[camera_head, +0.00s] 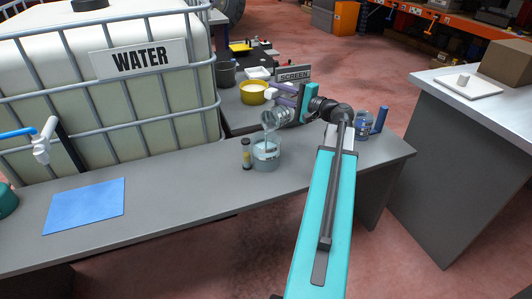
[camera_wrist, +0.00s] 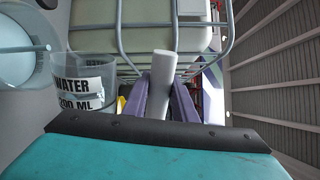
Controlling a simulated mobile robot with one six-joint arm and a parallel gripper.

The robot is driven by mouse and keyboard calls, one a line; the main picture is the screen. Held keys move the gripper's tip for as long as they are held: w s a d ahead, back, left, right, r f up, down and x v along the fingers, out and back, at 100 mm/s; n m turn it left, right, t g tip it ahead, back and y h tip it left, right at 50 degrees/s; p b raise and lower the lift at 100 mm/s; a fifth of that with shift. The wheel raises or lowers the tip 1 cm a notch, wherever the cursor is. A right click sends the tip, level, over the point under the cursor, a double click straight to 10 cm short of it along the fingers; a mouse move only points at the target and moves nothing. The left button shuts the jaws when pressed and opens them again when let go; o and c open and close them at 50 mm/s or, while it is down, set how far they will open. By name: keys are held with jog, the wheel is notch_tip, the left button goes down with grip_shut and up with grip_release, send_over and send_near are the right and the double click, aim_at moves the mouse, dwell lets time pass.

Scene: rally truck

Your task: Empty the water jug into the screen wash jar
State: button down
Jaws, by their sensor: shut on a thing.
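My gripper (camera_head: 284,96) is shut on the grey handle (camera_wrist: 163,72) of the clear water jug (camera_head: 275,117), with a purple finger on each side of it. The jug is tilted, mouth down to the left, above the clear screen wash jar (camera_head: 266,158) on the grey bench. A thin pale streak runs from the jug's mouth towards the jar. The jar holds pale bluish liquid. In the wrist view the jug's label (camera_wrist: 82,92) reads WATER 200 ML, and a round pale blue surface (camera_wrist: 15,55) shows at the left edge. How much water is in the jug I cannot tell.
A small dark vial (camera_head: 246,154) stands just left of the jar. A blue cloth (camera_head: 85,205) lies at left. The caged water tank (camera_head: 100,90), a yellow bowl (camera_head: 253,92) and the SCREEN sign (camera_head: 294,73) are behind.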

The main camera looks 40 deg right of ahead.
aim_at(268, 95)
jog(key=shift+s+a+r+n+b, duration=0.1)
jog(key=shift+a+r+n+b, duration=0.1)
jog(key=shift+a+n+b, duration=0.3)
jog(key=shift+s+a+r+n+b, duration=0.15)
jog(key=shift+a+n+b, duration=0.2)
jog(key=shift+a, duration=0.2)
dwell(1.6)
jog(key=shift+s+a+r+n+b, duration=0.15)
jog(key=shift+a+n+b, duration=0.9)
jog(key=shift+a+b, duration=0.5)
dwell(3.8)
